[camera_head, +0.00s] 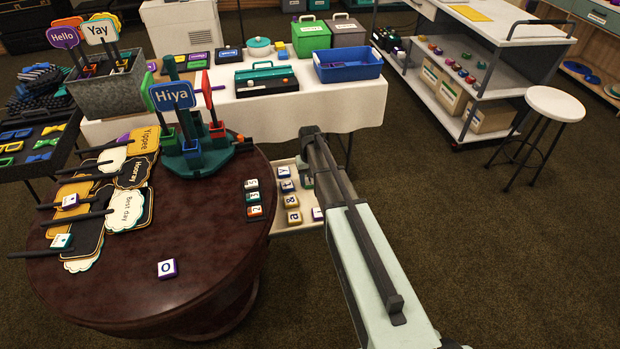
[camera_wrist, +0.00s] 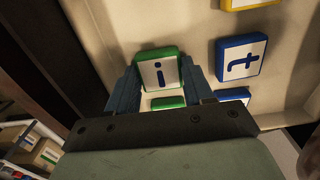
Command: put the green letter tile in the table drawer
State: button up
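The green letter tile (camera_wrist: 158,72), with a white face and a dark "i", shows in the wrist view between the two fingers of my gripper (camera_wrist: 160,78). The fingers stand close along its left and right sides. Whether they press on it is unclear. A second green patch (camera_wrist: 168,102) shows nearer my palm, partly hidden. The table drawer (camera_head: 290,228) is pulled out from the round dark table, its cream floor also showing in the wrist view (camera_wrist: 205,25). My arm covers the drawer's right part in the head view, hiding the fingertips; a little green shows beside it.
More tiles (camera_head: 253,198) line the round table's (camera_head: 205,245) right edge. A purple "O" tile (camera_head: 167,268) and signs lie on top.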

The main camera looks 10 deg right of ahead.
aim_at(310, 181)
jog(key=o, duration=0.4)
jog(key=shift+r, duration=0.1)
notch_tip(310, 181, up, 12)
jog(key=shift+r, duration=0.1)
dwell(0.5)
